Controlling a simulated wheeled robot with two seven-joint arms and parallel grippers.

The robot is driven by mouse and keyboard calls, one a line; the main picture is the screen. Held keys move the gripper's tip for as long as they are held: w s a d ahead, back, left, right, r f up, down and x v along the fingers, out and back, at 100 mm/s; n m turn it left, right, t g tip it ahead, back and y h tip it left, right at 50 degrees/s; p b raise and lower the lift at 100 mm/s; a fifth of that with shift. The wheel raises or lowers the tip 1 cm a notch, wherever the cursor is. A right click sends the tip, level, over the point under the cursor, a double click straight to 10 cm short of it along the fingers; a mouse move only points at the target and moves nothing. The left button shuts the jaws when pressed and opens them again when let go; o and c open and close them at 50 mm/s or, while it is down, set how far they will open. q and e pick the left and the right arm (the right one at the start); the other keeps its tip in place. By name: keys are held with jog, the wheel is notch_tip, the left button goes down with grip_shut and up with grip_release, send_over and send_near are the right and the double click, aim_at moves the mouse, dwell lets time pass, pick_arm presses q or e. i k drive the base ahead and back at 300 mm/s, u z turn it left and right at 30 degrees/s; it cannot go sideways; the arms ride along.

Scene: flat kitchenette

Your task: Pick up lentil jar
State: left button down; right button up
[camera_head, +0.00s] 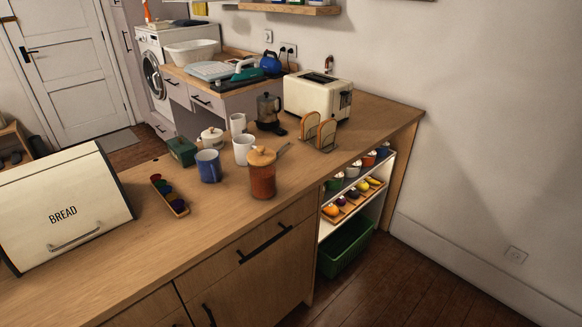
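A jar with orange-red contents and a light wooden lid (262,176) stands upright on the wooden counter, near its front edge. It looks like the lentil jar, though no label is readable. A thin grey handle sticks up behind its lid to the right; I cannot tell what it belongs to. Neither of my grippers is in view, and nothing touches the jar from my side.
White mugs (244,150) and a blue mug (208,166) stand close behind and left of the jar. A toast rack (326,135), toaster (317,97) and coffee press (268,110) are farther back. A bread bin (62,208) fills the left.

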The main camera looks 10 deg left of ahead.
aim_at(263, 180)
jog(key=u, duration=0.4)
jog(key=i, duration=0.9)
jog(key=u, duration=0.7)
